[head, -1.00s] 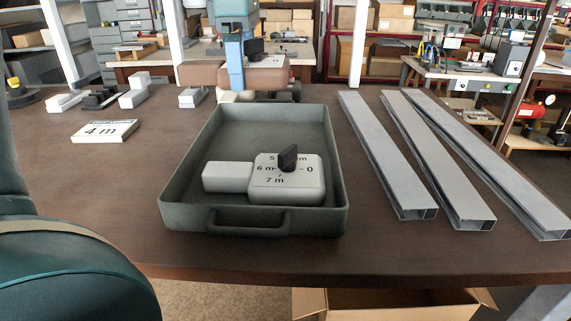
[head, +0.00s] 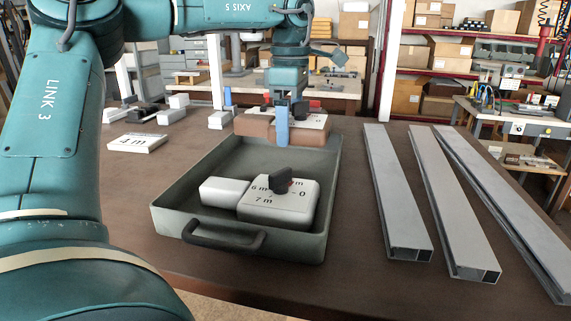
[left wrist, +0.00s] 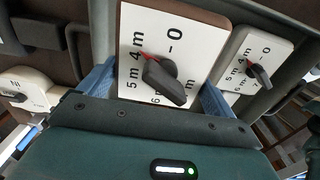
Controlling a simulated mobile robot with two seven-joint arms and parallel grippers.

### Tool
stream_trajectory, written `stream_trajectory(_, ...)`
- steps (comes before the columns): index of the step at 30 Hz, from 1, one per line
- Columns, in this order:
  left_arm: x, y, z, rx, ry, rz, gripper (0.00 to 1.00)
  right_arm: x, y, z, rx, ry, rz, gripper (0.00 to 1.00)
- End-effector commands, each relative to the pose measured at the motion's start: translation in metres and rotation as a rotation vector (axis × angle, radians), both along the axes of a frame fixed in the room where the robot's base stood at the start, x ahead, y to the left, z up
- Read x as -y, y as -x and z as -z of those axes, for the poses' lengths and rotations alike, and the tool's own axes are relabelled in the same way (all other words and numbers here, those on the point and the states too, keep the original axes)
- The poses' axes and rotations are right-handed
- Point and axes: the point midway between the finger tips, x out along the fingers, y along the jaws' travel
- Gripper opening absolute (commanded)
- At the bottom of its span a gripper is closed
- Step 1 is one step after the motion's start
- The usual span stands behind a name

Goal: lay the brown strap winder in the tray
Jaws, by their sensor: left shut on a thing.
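The brown strap winder (head: 252,126) has a brown body, a white dial face and a black knob. My left gripper (head: 284,128), with blue fingers, is shut on it and holds it at the far end of the grey-green tray (head: 183,222). It overlaps the tray's far rim in the head view; its exact height is hard to tell. In the left wrist view the winder's dial (left wrist: 190,50) fills the middle, between the blue fingers, with a red mark by 4 m. My right gripper is not in view.
A white winder (head: 290,205) with a black knob lies in the near part of the tray. Long grey profiles (head: 400,190) lie to the tray's right.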

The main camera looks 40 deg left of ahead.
Motion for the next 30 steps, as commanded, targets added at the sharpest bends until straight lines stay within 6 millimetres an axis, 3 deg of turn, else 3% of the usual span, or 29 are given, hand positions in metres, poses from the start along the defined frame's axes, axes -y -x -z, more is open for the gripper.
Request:
stream_trajectory(3,0.0,0.0,0.018,0.0,0.001,0.002,0.6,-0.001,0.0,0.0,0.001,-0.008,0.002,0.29)
stream_trajectory(8,0.0,0.0,0.029,0.0,0.001,0.0,0.6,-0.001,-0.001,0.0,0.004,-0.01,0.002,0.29)
stream_trajectory(15,0.0,0.0,0.06,0.0,0.002,0.0,0.6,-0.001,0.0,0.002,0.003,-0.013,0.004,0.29)
stream_trajectory(26,0.0,0.0,0.064,0.002,0.001,0.0,0.6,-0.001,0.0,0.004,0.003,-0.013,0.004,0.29)
stream_trajectory(27,0.0,0.0,0.065,0.001,0.0,0.0,0.92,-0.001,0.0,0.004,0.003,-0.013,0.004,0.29)
stream_trajectory(30,0.0,0.0,0.064,0.0,0.001,0.0,1.0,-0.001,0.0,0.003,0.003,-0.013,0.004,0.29)
